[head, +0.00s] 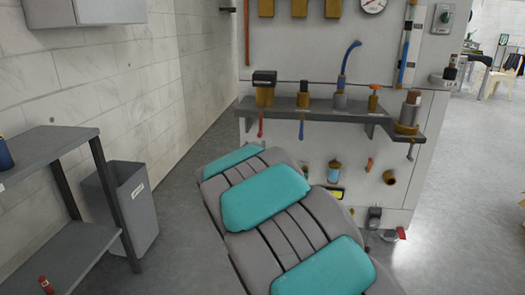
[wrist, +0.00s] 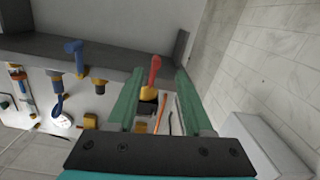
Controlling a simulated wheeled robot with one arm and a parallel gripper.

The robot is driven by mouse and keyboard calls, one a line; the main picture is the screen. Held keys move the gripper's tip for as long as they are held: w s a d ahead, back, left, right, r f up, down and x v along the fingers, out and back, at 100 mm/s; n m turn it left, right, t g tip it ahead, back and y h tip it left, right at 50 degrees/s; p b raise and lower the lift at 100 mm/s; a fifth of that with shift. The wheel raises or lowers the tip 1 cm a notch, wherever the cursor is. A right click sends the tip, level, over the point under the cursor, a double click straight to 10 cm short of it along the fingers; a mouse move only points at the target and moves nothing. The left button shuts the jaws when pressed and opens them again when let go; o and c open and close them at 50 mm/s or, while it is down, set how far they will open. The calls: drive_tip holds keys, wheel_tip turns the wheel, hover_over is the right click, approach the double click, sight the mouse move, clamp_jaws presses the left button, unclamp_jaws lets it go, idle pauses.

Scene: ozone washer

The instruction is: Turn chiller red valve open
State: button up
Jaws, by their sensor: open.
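A red valve handle (head: 261,128) hangs below the left end of the grey shelf on the white machine in the head view. In the wrist view the red handle (wrist: 155,70) sticks out from a brass valve body (wrist: 148,94). My gripper (wrist: 159,78) is open, with its two green fingers on either side of the handle in the picture. A gap shows on both sides, and I cannot tell how far the handle is in depth. In the head view my fingers are hidden behind my arm.
A blue-handled valve (head: 301,130) hangs right of the red one, under the shelf (head: 285,108). Brass fittings and an orange handle (head: 369,165) stick out lower. A grey bin (head: 128,210) and a metal rack (head: 45,150) stand left; floor between bin and machine is clear.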

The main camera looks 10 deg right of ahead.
sight(259, 136)
drive_tip(key=shift+t+h, duration=0.3)
drive_tip(key=shift+x, duration=3.7)
drive_tip(key=shift+d+r, duration=0.1)
drive_tip(key=shift+r, duration=0.05)
clamp_jaws()
